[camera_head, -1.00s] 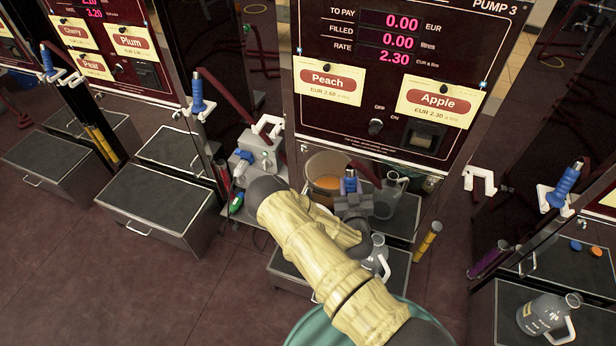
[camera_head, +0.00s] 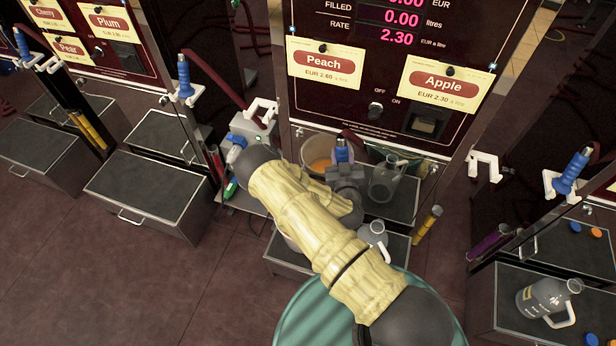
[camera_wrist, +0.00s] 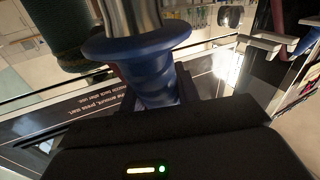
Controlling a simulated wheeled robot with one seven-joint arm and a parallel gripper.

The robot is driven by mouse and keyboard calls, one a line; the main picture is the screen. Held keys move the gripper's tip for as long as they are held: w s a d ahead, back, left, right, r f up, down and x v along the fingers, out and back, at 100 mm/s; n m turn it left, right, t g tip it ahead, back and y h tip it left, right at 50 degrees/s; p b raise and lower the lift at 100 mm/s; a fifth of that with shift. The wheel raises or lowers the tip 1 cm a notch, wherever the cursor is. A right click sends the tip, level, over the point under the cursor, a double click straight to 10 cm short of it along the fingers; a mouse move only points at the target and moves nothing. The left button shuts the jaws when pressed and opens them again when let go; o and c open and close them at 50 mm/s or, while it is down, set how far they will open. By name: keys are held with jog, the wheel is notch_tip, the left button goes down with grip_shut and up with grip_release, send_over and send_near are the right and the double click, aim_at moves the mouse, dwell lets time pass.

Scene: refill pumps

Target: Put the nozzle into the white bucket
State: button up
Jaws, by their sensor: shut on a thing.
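My gripper (camera_head: 345,177) is shut on the blue nozzle (camera_head: 342,153), in front of the middle pump. In the wrist view the nozzle's blue body and flange (camera_wrist: 145,65) stand upright between the jaws, with a metal part above. A pale bucket with orange liquid (camera_head: 319,164) shows just left of the nozzle in the head view, seemingly as a reflection in the pump's glossy lower panel. The bucket itself is mostly hidden behind my arm, so I cannot tell whether the nozzle is over it.
A grey jug (camera_head: 373,237) stands right of my arm on the dark box, with its likely reflection behind. An empty white holder (camera_head: 484,168) is on the pump's right. A grey device (camera_head: 250,128) stands left of my arm. A red hose (camera_head: 362,147) runs near the nozzle.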

jog(key=a+f+m+g+h+b, duration=0.3)
jog(key=a+f+m+h+b, duration=0.4)
jog(key=b, duration=1.5)
jog(key=a+f+h, duration=0.1)
jog(key=a+h, duration=0.2)
jog(key=shift+s+a+f+g+b, duration=0.15)
jog(key=shift+s+f+g+b, duration=0.15)
jog(key=shift+s+f, duration=0.1)
